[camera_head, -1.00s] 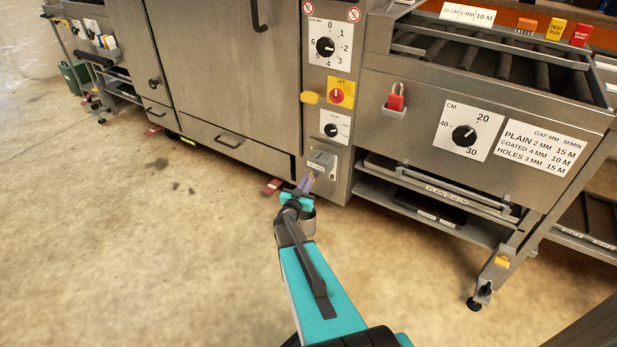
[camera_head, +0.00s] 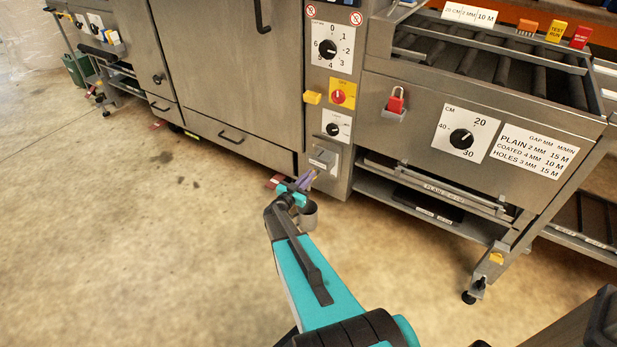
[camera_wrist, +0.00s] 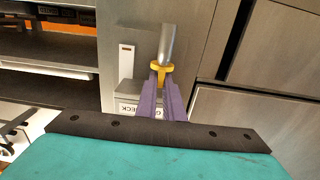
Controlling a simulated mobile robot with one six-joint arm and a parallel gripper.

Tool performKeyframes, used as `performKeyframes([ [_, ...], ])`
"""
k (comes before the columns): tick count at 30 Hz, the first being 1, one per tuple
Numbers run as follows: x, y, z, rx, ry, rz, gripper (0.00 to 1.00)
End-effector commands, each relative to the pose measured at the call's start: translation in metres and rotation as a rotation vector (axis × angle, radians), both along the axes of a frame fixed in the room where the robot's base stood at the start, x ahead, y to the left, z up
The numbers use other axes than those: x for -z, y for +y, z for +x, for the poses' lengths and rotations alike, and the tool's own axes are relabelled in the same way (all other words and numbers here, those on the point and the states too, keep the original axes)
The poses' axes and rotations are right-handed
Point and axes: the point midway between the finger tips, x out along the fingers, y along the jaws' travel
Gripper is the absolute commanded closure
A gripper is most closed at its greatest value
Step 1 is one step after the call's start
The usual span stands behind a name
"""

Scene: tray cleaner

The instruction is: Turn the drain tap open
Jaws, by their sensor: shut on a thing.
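The drain tap shows in the wrist view as a yellow handle (camera_wrist: 159,69) at the end of a short grey metal pipe (camera_wrist: 167,45). My gripper (camera_wrist: 160,79), with its purple fingers, is shut on the yellow handle. In the head view my gripper (camera_head: 309,177) is at the lower part of the machine's control column, below a small labelled box (camera_head: 322,158). The tap itself is too small and too covered by the fingers to make out there. A grey cup-like container (camera_head: 308,216) is just below my gripper, partly hidden by the wrist.
The control column carries dials and a yellow-and-red switch (camera_head: 342,94). To the right are a red padlock (camera_head: 395,103), a roller bed and low shelves (camera_head: 430,205). A red pedal-like piece (camera_head: 274,181) lies left of my gripper. The floor at front left is clear.

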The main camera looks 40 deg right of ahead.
Motion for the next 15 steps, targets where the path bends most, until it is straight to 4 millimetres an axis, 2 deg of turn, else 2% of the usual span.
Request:
performKeyframes([
  [4, -0.0025, -0.0033, -0.0021, 0.008, -0.002, -0.005, 1.0],
  [6, -0.0024, -0.0034, -0.0021, 0.007, -0.002, -0.005, 0.84],
  [8, -0.0021, -0.003, -0.0019, 0.006, -0.002, -0.004, 0.74],
  [15, -0.001, -0.0014, -0.0011, 0.003, -0.001, -0.002, 0.73],
])
